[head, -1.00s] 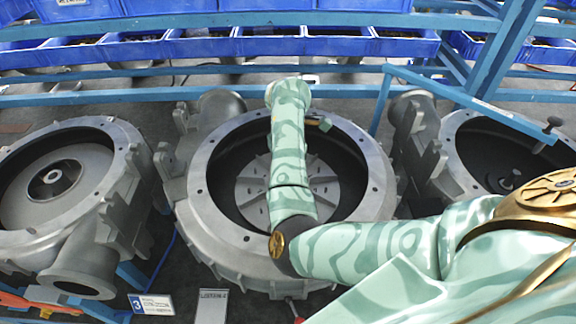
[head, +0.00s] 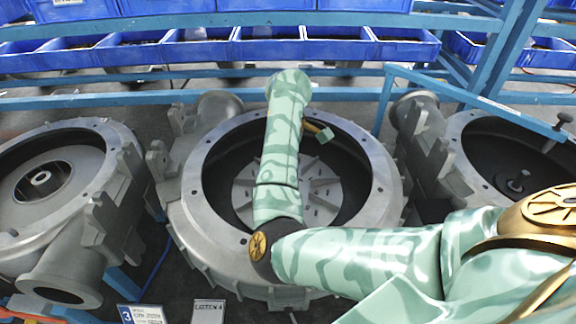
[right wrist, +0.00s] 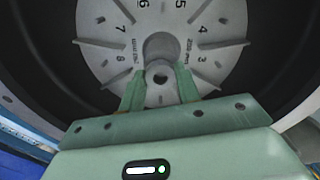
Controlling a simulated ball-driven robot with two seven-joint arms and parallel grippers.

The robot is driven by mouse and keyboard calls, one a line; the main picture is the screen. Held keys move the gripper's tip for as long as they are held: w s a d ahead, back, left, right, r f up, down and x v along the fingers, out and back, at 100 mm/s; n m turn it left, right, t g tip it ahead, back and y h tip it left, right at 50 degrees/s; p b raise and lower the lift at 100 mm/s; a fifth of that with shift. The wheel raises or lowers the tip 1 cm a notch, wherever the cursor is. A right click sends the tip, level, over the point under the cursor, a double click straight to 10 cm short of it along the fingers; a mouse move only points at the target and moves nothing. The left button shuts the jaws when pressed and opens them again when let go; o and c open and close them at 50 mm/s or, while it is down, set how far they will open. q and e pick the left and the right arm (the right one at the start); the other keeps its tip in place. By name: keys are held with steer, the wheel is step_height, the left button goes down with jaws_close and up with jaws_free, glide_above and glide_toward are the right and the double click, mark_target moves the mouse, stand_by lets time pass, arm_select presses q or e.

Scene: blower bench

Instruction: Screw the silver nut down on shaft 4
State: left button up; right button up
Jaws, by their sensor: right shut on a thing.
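My right arm reaches over the middle blower housing (head: 195,185), which stands behind a small sign that seems to read station 4 (head: 208,312). In the right wrist view my right gripper (right wrist: 160,88) is shut, its two green fingers on either side of a small grey piece with a dark hole, apparently the silver nut (right wrist: 160,96). Just beyond it is the round grey hub (right wrist: 161,46) of the numbered disc (right wrist: 110,40). I cannot tell whether the nut touches the shaft. In the head view my forearm hides the disc's centre. My left gripper is not in view.
Another housing (head: 85,150) stands at left by a sign with 3 (head: 143,314), and one (head: 470,150) at right with an upright shaft. Blue rails (head: 130,99) and blue bins (head: 200,50) run behind. The housing's rim surrounds my arm.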

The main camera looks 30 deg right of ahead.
steer(key=m+b, duration=0.1)
steer(key=m, duration=0.2)
steer(key=m+b, duration=0.2)
steer(key=m, duration=0.1)
steer(key=shift+a+f, duration=0.1)
steer(key=shift+f, duration=0.1)
steer(key=m, duration=0.2)
steer(key=shift+r+m+b, duration=0.1)
steer(key=shift+m+b, duration=0.3)
steer(key=shift+r+m, duration=0.1)
steer(key=shift+m, duration=0.5)
steer(key=o, duration=0.7)
steer(key=shift+w, duration=0.1)
